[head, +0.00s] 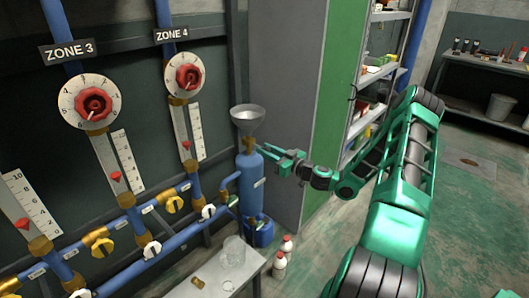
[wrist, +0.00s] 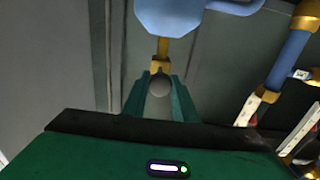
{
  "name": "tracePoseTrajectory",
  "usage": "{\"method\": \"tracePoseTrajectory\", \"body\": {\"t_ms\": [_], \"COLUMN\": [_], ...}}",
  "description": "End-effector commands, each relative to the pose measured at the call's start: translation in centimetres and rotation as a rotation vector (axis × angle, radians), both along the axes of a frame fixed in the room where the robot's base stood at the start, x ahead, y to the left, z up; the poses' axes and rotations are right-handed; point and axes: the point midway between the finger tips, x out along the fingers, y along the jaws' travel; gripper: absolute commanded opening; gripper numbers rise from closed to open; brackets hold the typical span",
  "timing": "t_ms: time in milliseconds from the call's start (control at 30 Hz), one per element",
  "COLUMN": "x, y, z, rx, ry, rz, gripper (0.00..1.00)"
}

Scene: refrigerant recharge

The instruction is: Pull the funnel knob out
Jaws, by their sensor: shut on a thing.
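The grey funnel (head: 247,117) stands on top of the upright blue tank (head: 250,182) in the head view. My gripper (head: 270,151) reaches in from the right, level with the neck between funnel and tank. In the wrist view, the funnel knob (wrist: 159,87) is a small round grey ball at the end of a brass stem (wrist: 161,49). The stem leads up to a blue part (wrist: 165,15), cut off by the frame's top edge. My gripper's two green fingers (wrist: 160,92) are shut on the knob, one on each side. The knob is too small to make out in the head view.
Blue pipes with yellow valves (head: 174,204) and red-dialled gauges (head: 90,102) line the wall at left. A low table (head: 205,280) with a clear jug (head: 232,252) stands below. White bottles (head: 280,266) stand on the floor. A grey and green cabinet (head: 300,90) rises behind my gripper.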

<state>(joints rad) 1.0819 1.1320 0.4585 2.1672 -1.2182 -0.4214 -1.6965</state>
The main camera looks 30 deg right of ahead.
Motion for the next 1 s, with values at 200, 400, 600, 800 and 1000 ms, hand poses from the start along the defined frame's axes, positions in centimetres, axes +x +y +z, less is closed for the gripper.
{"method": "tracePoseTrajectory", "body": {"t_ms": [200, 400, 600, 800, 1000], "x": [-0.2, -0.2, -1.5, -4.9, -8.2], "y": [-0.3, -0.4, -0.9, -2.0, -3.1], "z": [-0.1, -0.1, -0.1, -0.1, -0.1], "rx": [0.0, 0.0, 0.001, 0.002, 0.001], "ry": [0.003, 0.002, 0.004, 0.005, 0.003], "rz": [-0.003, -0.003, -0.005, -0.007, -0.007], "gripper": [0.43, 0.43, 0.43, 0.43, 0.43]}}
